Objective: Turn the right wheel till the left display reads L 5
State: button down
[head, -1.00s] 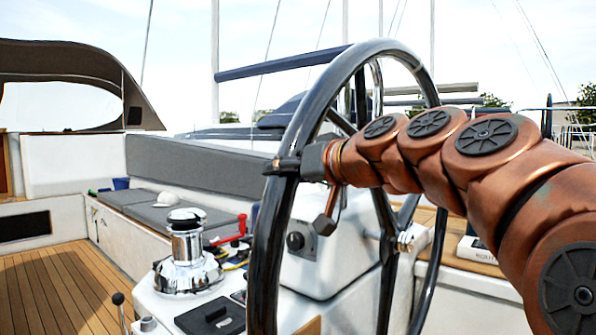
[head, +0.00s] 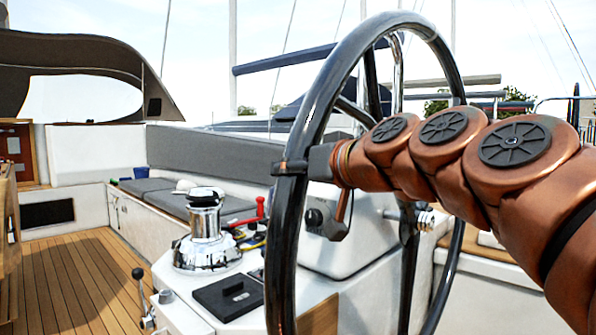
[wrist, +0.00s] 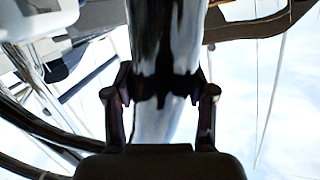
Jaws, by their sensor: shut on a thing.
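The right wheel (head: 286,235) is a large dark glossy ring that stands upright in front of me in the head view. My gripper (head: 289,168) is shut on the left side of its rim. In the wrist view the rim (wrist: 165,40) runs between the two fingers of my gripper (wrist: 162,98), one on each side. The wheel's hub (head: 424,218) shows at the right, partly behind my arm. I cannot make out the left display or any reading in these views.
A chrome winch (head: 205,235) stands on the white console left of the wheel, with a black panel (head: 228,297) before it. A lever (head: 141,290) rises beside the console. Grey seat cushions (head: 150,187) lie farther back. The teak deck (head: 75,275) at left is clear.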

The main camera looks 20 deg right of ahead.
jog(key=shift+a, duration=0.1)
jog(key=shift+c, duration=2.1)
grip_release()
